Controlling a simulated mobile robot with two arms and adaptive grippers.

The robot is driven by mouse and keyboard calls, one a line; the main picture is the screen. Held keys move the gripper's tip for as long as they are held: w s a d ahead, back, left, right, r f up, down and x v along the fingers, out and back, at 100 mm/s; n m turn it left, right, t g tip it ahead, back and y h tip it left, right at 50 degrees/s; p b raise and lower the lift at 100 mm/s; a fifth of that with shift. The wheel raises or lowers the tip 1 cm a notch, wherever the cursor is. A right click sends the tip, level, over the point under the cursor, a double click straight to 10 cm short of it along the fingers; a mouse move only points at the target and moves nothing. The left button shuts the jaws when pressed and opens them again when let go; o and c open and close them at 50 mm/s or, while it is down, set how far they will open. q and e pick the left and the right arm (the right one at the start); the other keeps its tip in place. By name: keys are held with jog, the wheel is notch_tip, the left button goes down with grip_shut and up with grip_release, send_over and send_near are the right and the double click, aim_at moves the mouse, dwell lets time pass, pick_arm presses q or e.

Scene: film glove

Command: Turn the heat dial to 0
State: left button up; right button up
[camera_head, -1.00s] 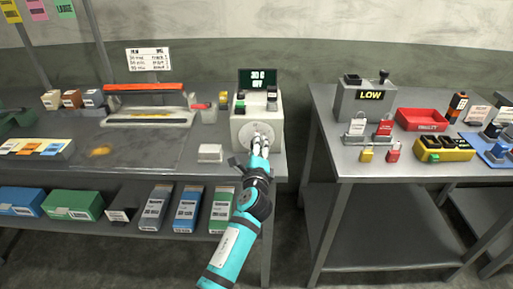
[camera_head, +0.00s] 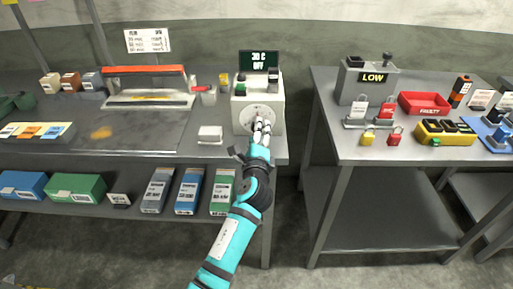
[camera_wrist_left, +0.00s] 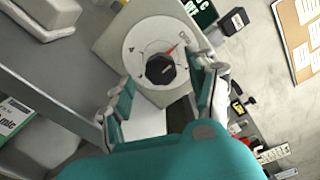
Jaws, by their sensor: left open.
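The heat dial is a black knob (camera_wrist_left: 160,67) with a red pointer, on a round white scale plate on the front of a cream control box (camera_head: 271,94). In the left wrist view the red pointer aims to the upper right of the scale; its exact mark is too small to read. My left gripper (camera_head: 262,128) is in front of the dial plate (camera_head: 259,115). Its fingers are spread, one on each side of the knob in the left wrist view, and hold nothing. The display (camera_head: 259,60) on the box reads about 30 C and OFF. My right gripper is not in view.
A small white block (camera_head: 210,133) sits left of the box. A sealer with a red bar (camera_head: 144,70) stands farther left on the bench. A gap separates this bench from the right table with its red tray (camera_head: 424,103) and padlocks (camera_head: 394,139).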

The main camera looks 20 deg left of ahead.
pick_arm(q)
jog(key=v, duration=0.9)
jog(key=shift+s, duration=0.35)
jog(key=shift+d, duration=0.1)
